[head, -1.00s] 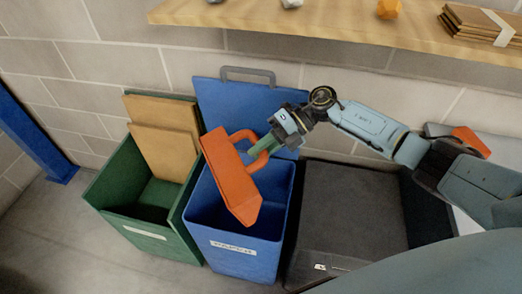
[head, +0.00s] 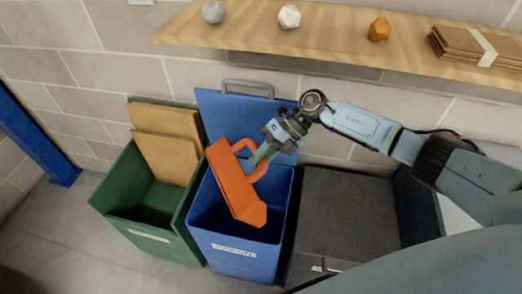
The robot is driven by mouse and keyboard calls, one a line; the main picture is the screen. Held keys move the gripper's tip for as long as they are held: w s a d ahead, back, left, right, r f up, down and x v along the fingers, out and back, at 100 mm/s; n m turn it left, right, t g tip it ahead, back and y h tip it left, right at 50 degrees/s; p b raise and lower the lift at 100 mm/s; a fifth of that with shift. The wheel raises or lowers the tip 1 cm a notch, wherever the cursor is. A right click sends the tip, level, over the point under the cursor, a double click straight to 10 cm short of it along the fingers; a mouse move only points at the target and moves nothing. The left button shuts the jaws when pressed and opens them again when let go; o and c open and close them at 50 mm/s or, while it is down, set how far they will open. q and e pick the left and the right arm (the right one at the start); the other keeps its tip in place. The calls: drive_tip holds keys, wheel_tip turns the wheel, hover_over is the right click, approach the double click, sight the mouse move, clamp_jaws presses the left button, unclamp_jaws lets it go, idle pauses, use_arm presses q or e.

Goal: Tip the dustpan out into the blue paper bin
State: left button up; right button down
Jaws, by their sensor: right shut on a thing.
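An orange dustpan (head: 232,182) is tilted steeply over the open mouth of the blue paper bin (head: 234,254). Its lower end hangs at the bin's opening, and I see only its plain orange face. My right gripper (head: 260,155) is shut on the dustpan's looped handle, at the upper right of the pan. The blue bin's lid (head: 240,110) stands open against the wall behind. Part of the bin's inside is hidden by the dustpan, and I see no contents. My left gripper is not in view.
A green bin (head: 150,212) with cardboard sheets (head: 166,148) stands left of the blue bin. A dark box (head: 348,212) is close on the right. A wooden shelf (head: 330,45) above holds several small lumps and a cardboard stack (head: 464,46).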

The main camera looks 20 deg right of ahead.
wheel_tip(320, 180, up, 4)
drive_tip(key=h+p, duration=0.5)
drive_tip(key=p, duration=0.3)
drive_tip(key=h+p, duration=0.5)
drive_tip(key=p, duration=0.3)
drive_tip(key=shift+w+a+r+t, duration=0.1)
drive_tip(key=shift+a+t, duration=0.05)
drive_tip(key=shift+t, duration=0.25)
drive_tip(key=shift+h+b, duration=0.45)
drive_tip(key=shift+h, duration=0.85)
drive_tip(key=shift+d, duration=0.2)
